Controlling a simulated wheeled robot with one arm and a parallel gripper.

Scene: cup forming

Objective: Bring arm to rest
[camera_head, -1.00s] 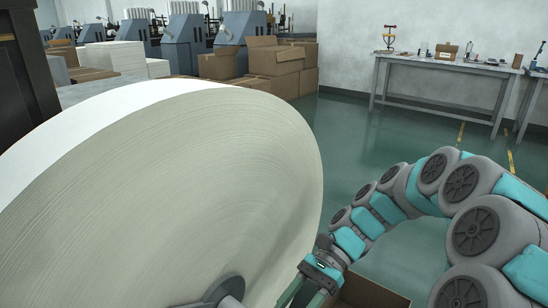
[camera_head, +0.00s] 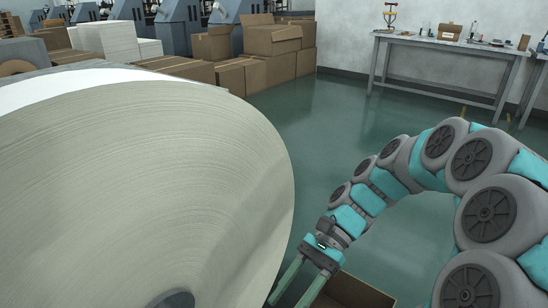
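My arm reaches in from the right edge of the head view, arched with teal and grey links. At its end my gripper (camera_head: 290,287) points down and to the left. Its two greenish fingers are spread apart with nothing visible between them. The fingertips are near the bottom edge of the view, above or beside an open cardboard box (camera_head: 362,290). The gripper is just right of a large paper roll (camera_head: 150,190).
The big roll fills the left half of the view. Cardboard boxes (camera_head: 272,40) and grey machines (camera_head: 180,28) stand behind it. A workbench (camera_head: 440,62) with small tools is along the back wall. Green floor (camera_head: 320,120) between them is clear.

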